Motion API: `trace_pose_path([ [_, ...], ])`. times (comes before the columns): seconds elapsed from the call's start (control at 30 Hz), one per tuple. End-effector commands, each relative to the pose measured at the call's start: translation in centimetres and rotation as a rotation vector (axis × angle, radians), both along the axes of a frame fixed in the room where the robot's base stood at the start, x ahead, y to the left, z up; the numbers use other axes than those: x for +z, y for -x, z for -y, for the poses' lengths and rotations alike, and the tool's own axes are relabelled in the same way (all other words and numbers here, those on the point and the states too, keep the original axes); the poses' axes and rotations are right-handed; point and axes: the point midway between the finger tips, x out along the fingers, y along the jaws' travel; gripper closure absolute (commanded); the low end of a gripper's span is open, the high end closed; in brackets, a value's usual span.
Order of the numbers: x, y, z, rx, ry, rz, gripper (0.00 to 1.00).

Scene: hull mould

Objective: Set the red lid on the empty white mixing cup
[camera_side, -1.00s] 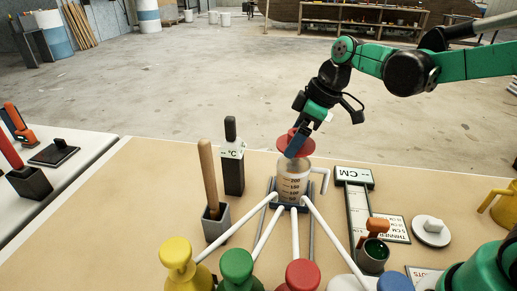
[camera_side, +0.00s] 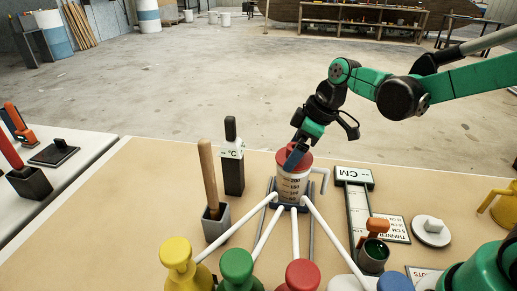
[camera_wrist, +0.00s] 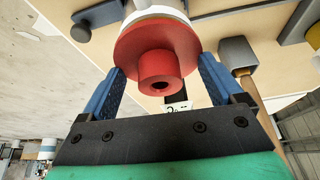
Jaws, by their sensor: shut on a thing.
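The red lid (camera_side: 305,160) is at the mouth of the white mixing cup (camera_side: 293,187) in the side view, knob upward, and looks level. I see no clear gap between lid and cup. The cup stands upright in a dark holder and has measuring marks; its inside is hidden. My gripper (camera_side: 295,155) comes down on the lid from above and is shut on it. In the wrist view the lid (camera_wrist: 135,45) and its round knob are between my blue fingers (camera_wrist: 162,75), with the cup's pale wall (camera_wrist: 158,13) just beyond it.
Coloured bottles, including a yellow one (camera_side: 177,262) and a green one (camera_side: 237,266), stand in front with white spouts toward the cup. A thermometer block (camera_side: 232,170) and a wooden stick in a grey holder (camera_side: 216,225) stand left. A ruler board (camera_side: 357,205) lies right.

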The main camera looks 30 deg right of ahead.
Motion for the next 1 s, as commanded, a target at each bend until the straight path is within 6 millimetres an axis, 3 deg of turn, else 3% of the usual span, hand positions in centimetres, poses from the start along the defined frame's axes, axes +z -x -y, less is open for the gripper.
trace_pose_path([
  [1.0,-0.61,0.0,0.01,0.0,0.0,0.0,0.62],
])
